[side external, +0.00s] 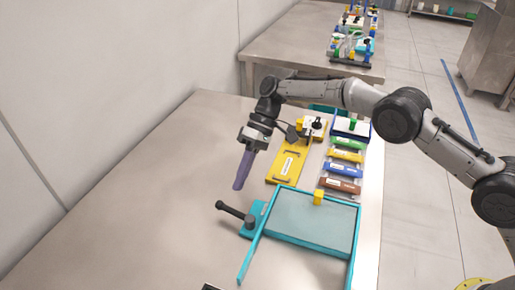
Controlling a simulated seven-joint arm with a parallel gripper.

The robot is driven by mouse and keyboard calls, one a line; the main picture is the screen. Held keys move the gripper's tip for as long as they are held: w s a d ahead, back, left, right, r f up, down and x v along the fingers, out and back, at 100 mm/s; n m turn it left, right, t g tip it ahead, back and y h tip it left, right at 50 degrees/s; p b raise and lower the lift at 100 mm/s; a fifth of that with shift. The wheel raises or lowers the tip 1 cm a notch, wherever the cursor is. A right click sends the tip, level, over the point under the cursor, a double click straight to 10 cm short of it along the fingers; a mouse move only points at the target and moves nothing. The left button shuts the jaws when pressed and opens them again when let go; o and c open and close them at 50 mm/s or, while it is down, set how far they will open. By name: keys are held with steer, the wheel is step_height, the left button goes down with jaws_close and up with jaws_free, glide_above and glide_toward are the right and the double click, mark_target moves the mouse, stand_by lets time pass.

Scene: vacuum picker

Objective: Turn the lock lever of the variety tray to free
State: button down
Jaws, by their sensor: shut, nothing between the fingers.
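The variety tray appears to be the teal-framed tray (357,243) with a grey panel, low in the side external view. A black lock lever (231,210) sits on a teal block (256,212) at the tray's left side. The lever's arm points up and left, away from the tray. My gripper (238,187) points down above the table, a little above the lever in the picture. Its long purple fingers are shut with nothing between them, and they appear apart from the lever. No lettering on the lever can be read.
A yellow block (318,198) sits at the tray's far edge. A yellow plate (287,166) and several coloured labelled pieces, including a blue one (342,170), lie behind the tray. The table (150,190) is clear to the left. A second table (290,40) stands farther back.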

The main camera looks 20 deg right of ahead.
steer(key=v, duration=0.9)
steer(key=shift+w+r, duration=0.25)
steer(key=shift+r, duration=0.1)
